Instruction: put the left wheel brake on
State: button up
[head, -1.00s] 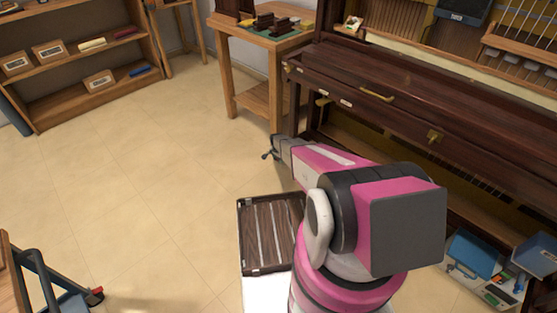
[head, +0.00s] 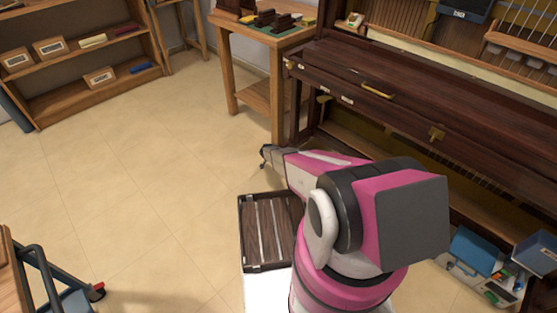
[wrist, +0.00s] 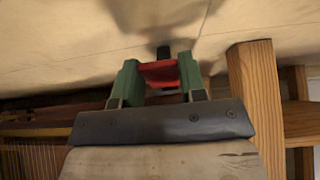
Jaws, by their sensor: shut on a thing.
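My gripper (wrist: 160,76) has green fingers shut on a red tab (wrist: 158,70), with a small black piece (wrist: 163,52) just beyond it. The tab looks like a wheel brake tab, but the wheel itself is not clear. In the head view my gripper (head: 267,155) is low, near the floor, left of the lower left end of the dark brown piano (head: 340,65). Its fingertips are too small there to show what they hold. The piano's left wheel is not plainly visible in the head view.
A wooden side table (head: 279,90) stands close behind my gripper; its leg (wrist: 256,95) is near in the wrist view. A dark slatted tray (head: 268,266) is beside my arm. A blue cart (head: 70,300) stands front left. The tiled floor at left is clear.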

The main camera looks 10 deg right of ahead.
dwell(0.4)
jog(key=o, duration=0.9)
jog(key=v, duration=1)
jog(key=shift+s+a+r, duration=0.15)
jog(key=shift+a+r, duration=0.1)
jog(key=s+d+r+n+g+y, duration=0.1)
jog(key=s+r+n+y, duration=0.1)
jog(key=s+r, duration=0.9)
jog(key=s+d+r+n+g+y, duration=0.1)
jog(key=s+r+n, duration=0.4)
jog(key=s+r, duration=0.6)
jog(key=s+d+r+n+g+y, duration=0.2)
jog(key=s+r, duration=0.9)
jog(key=r, duration=0.9)
jog(key=shift+s+d+r+n+y, duration=0.1)
jog(key=shift+d+r+n+y, duration=0.05)
jog(key=shift+d+n, duration=0.25)
jog(key=shift+s+d+r+n+y, duration=0.1)
jog(key=shift+d+n+y, duration=0.05)
jog(key=shift+d+n, duration=0.3)
